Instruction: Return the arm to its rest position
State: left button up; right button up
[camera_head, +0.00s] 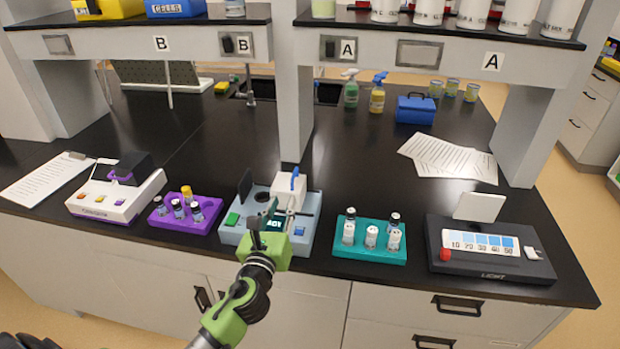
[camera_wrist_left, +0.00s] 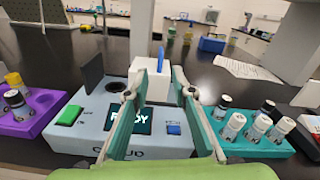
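My left arm comes in from the bottom of the head view, with its green and black left gripper (camera_head: 264,222) in front of the light-blue device (camera_head: 230,236). In the left wrist view, the left gripper (camera_wrist_left: 158,88) has its two fingers spread apart with nothing between them. Behind the fingers the light-blue device (camera_wrist_left: 75,140) shows a dark screen, a green button, a blue button, an upright black flap and a white block with a blue lever. The fingers overlap the device in the picture; I cannot tell whether they touch it. My right gripper is not in view.
A purple rack (camera_head: 172,222) with several vials stands left of the device, and a teal rack (camera_head: 370,252) with several vials stands right. Further out are a white-and-purple machine (camera_head: 105,205) and a black light box (camera_head: 490,265). A shelf upright (camera_head: 293,100) rises behind the device.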

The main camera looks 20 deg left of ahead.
pick_arm(q)
jog(key=shift+s, duration=0.1)
jog(key=s+f+n+g, duration=0.7)
jog(key=s+f+n, duration=0.55)
jog(key=n, duration=0.55)
jog(key=s+d+f+n+g+h, duration=0.2)
jog(key=s+d+n+g, duration=0.3)
jog(key=s, duration=0.4)
jog(key=s+d+f+n+g+h, duration=0.25)
jog(key=s+d+n, duration=0.4)
jog(key=s, duration=0.35)
notch_tip(320, 180, down, 28)
jog(key=s+b, duration=0.1)
jog(key=b, duration=0.1)
jog(key=s+a+f+g+b, duration=0.2)
jog(key=s+a+f, duration=0.1)
jog(key=s+f, duration=1.4)
jog(key=shift+s+a+f+m, duration=0.15)
jog(key=shift+s+f+m, duration=0.1)
jog(key=shift+f+m, duration=0.25)
